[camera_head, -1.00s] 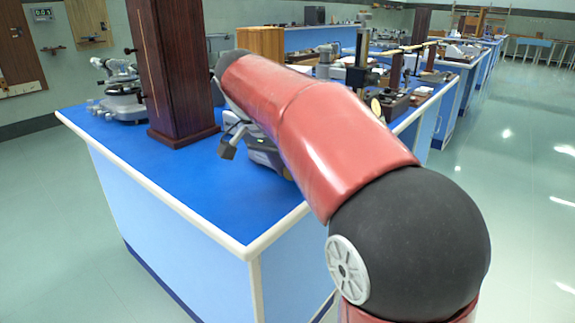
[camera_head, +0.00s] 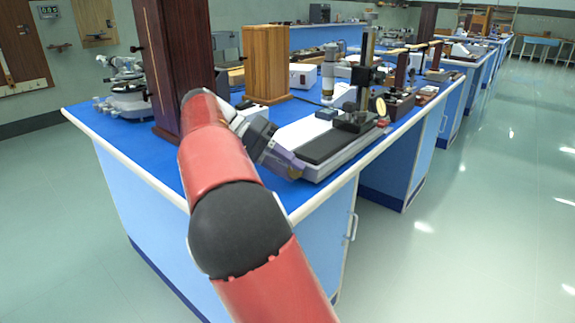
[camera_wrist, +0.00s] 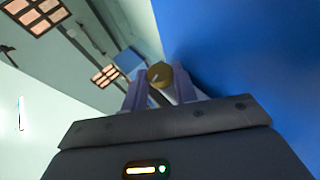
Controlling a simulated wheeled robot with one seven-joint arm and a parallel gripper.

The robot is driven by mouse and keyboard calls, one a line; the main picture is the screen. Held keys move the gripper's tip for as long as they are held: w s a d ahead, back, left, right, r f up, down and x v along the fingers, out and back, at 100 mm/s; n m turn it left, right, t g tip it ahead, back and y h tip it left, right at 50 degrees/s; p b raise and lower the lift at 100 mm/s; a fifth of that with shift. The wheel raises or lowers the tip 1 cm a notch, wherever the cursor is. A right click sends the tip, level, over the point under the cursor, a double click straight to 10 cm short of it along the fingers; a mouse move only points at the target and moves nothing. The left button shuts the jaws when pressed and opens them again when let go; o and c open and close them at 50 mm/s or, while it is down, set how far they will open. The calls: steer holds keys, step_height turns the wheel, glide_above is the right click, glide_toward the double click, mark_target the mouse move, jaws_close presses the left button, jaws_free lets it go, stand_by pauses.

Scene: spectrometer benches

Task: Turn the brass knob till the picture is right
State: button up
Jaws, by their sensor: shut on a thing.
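A small round brass knob (camera_wrist: 159,73) with a pale mark on its face sits between the tips of my gripper's two purple fingers in the wrist view. My gripper (camera_wrist: 160,85) is shut on it. In the head view my gripper (camera_head: 288,163) is low over the blue bench, at the near left end of a long pale instrument base (camera_head: 335,162) with a black top plate. The knob is not clear there, and I cannot tell what it is joined to. No picture or screen is readable.
The base carries a black post (camera_head: 368,60) with a brass-coloured disc (camera_head: 378,105). A dark wooden column (camera_head: 172,55) stands close behind my arm. A wooden box (camera_head: 267,65) and a grey-white instrument (camera_head: 125,90) stand on the bench. The floor at right is clear.

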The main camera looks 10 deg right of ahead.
steer(key=shift+f+g+h, duration=0.1)
steer(key=shift+g+h, duration=0.3)
steer(key=shift+g, duration=0.1)
stand_by(0.4)
steer(key=o, duration=1)
steer(key=shift+c, duration=0.2)
steer(key=shift+w, duration=0.1)
